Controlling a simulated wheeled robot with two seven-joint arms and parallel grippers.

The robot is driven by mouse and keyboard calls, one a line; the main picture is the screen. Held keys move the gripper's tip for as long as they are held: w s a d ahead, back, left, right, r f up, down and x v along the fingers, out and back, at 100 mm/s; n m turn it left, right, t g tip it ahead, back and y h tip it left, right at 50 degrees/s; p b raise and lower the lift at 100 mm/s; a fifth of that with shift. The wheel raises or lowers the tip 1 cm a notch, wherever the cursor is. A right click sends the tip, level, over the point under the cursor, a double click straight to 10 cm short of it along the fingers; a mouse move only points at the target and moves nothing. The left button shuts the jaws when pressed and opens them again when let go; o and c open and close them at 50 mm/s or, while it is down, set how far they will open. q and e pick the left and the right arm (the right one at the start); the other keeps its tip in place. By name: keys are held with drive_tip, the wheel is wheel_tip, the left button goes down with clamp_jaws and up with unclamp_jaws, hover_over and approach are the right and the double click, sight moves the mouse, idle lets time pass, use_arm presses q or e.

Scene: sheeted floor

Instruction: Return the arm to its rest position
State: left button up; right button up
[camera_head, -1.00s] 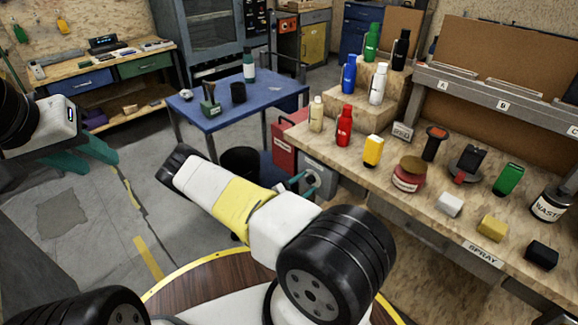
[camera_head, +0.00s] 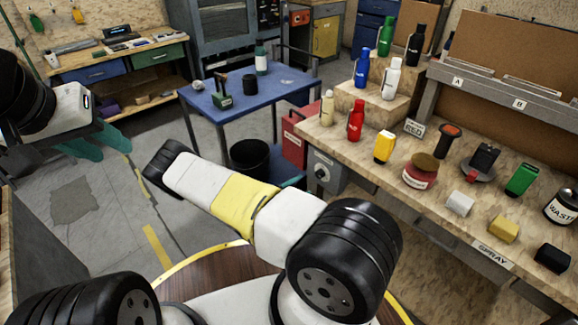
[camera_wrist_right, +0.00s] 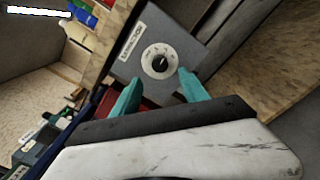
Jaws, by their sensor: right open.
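My right arm (camera_head: 232,200), white with a yellow band, reaches across the middle of the head view. Its gripper is mostly hidden there behind the arm. In the right wrist view my right gripper (camera_wrist_right: 158,80) has two teal fingers apart with nothing between them. A grey box with a round dial (camera_wrist_right: 160,61) lies beyond the fingertips; it also shows in the head view below the bench's left end (camera_head: 325,171). My left gripper (camera_head: 95,143) hangs at the left edge of the head view, its teal fingers seen from the side, over the floor; its opening is unclear.
The wooden bench (camera_head: 437,205) at right holds bottles, a yellow container (camera_head: 384,147), a red jar (camera_head: 420,172) and small blocks. A blue table (camera_head: 287,85) and a black bin (camera_head: 250,156) stand beyond my right arm. Open floor lies at left.

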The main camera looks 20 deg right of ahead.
idle(0.3)
drive_tip(key=s+a+r+m+y, duration=0.4)
drive_tip(key=s+r+y, duration=0.2)
drive_tip(key=r, duration=0.9)
drive_tip(key=s+a+r+m+y, duration=0.5)
drive_tip(key=s+r, duration=0.4)
drive_tip(key=r, duration=0.6)
drive_tip(key=s+a+r+m+y, duration=0.4)
drive_tip(key=s+r+y, duration=0.3)
drive_tip(key=r, duration=0.8)
drive_tip(key=shift+s+a+r+m+g+y, duration=0.3)
drive_tip(key=shift+a+r+g+y, duration=0.1)
drive_tip(key=shift+a, duration=0.15)
